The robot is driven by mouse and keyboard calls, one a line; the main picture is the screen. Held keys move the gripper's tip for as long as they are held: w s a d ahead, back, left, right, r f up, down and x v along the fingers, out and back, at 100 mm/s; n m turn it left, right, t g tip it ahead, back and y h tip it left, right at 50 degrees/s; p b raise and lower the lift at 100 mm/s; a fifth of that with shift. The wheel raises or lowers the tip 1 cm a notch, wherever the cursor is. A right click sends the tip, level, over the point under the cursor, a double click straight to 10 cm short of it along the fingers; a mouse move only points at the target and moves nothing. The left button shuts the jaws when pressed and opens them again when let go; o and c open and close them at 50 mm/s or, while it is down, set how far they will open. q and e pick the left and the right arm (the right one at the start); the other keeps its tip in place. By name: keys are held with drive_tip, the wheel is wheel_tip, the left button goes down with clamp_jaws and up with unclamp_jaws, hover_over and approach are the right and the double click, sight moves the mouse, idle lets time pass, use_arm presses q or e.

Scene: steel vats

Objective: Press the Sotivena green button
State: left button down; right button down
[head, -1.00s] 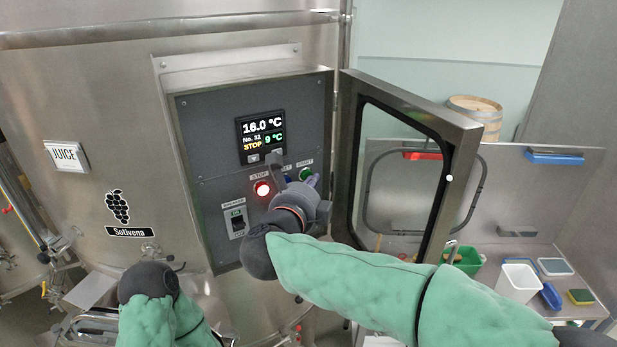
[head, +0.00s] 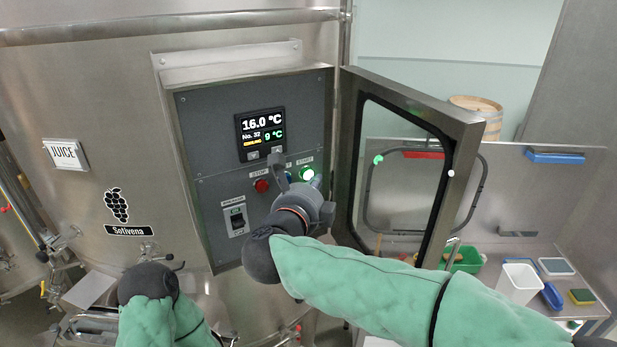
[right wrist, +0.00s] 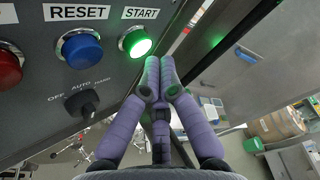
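The green START button (head: 307,173) is lit on the grey control panel (head: 205,115) of the steel vat with the Sotivena label (head: 129,230). In the right wrist view the button (right wrist: 135,41) glows bright green. My right gripper (right wrist: 160,72) is shut and empty, its fingertips together just beside and below the button; contact cannot be told. In the head view this gripper (head: 314,183) is partly hidden by its own wrist. My left arm's dark wrist shows low at the left; its gripper's fingers cannot be made out.
The red STOP button (head: 261,185) is unlit; a blue RESET button (right wrist: 82,48) and a selector knob (right wrist: 83,102) are close by. The display (head: 262,134) reads 16.0 °C. The open panel door (head: 463,150) stands right of my right gripper. A breaker switch (head: 237,219) is below.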

idle(0.3)
drive_tip(key=s+d, duration=0.1)
drive_tip(key=s+b, duration=0.1)
drive_tip(key=s, duration=0.1)
drive_tip(key=s+d, duration=0.1)
drive_tip(key=shift+s+d+b, duration=0.2)
drive_tip(key=shift+d+b, duration=0.15)
drive_tip(key=shift+b, duration=0.05)
idle(0.6)
